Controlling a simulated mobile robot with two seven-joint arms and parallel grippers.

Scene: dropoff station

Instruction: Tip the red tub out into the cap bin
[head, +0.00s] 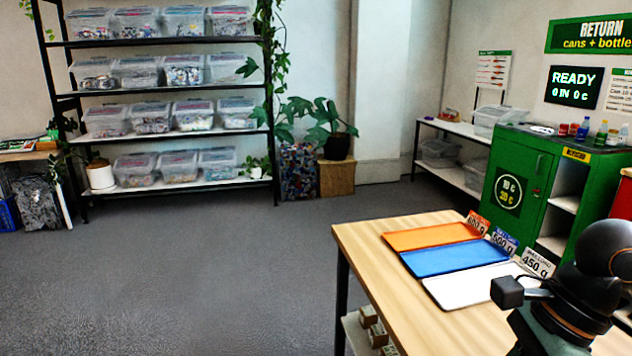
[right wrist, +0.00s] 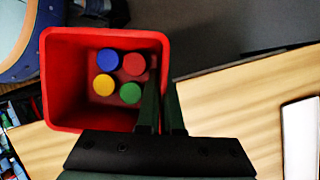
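The red tub (right wrist: 60,85) shows in the right wrist view, seen from above, with its opening facing the camera. Several round caps lie on its floor: a blue cap (right wrist: 108,60), a red cap (right wrist: 134,64), a yellow cap (right wrist: 104,84) and a green cap (right wrist: 130,93). My right gripper (right wrist: 162,104) has one finger inside the tub and one outside, closed on its right wall. I cannot pick out the cap bin for certain in either view. My left gripper is not in view.
A wooden table (head: 385,290) at the right bears an orange tray (head: 430,236), a blue tray (head: 455,258) and a white tray (head: 475,285) with weight cards. A green return machine (head: 520,185) stands behind it. Shelves of clear boxes line the back. The grey floor (head: 200,270) is open at left.

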